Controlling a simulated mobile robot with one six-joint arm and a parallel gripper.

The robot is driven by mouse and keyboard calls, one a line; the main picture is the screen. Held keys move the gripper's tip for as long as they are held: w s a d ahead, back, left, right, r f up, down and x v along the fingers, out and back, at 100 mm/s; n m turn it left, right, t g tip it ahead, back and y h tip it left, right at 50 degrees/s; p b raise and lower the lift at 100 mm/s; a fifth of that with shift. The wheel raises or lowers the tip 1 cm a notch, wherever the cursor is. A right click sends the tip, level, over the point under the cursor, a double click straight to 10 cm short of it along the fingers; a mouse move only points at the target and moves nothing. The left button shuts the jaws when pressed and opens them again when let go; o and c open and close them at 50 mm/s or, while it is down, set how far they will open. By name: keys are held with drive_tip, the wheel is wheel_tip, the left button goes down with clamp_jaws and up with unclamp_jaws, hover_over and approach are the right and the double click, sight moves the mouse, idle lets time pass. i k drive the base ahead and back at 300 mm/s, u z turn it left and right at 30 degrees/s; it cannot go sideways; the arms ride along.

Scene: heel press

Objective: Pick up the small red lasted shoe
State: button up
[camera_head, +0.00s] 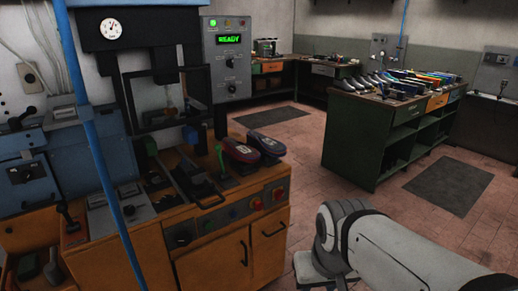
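A red shoe (239,152) sits on the top of the orange press cabinet (216,255), near its right end. A dark shoe with a reddish edge (266,145) stands just right of it. Both are small in the view, and I cannot tell what holds them up. My white and grey arm reaches in at the lower right, apart from the cabinet and the shoes. I do not see my gripper's fingers.
The press, with a lit READY panel (230,58), rises behind the cabinet top. Levers, including a green one (221,158), stand left of the red shoe. A blue pole (100,150) crosses the left. A green bench (353,132) carrying several shoes stands right. Tiled floor between is free.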

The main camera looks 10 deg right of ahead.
sight(237, 151)
drive_tip(key=z, duration=1.3)
drive_tip(key=i, duration=2.65)
drive_tip(key=u, duration=3.15)
drive_tip(key=i, duration=1)
drive_tip(key=z, duration=0.1)
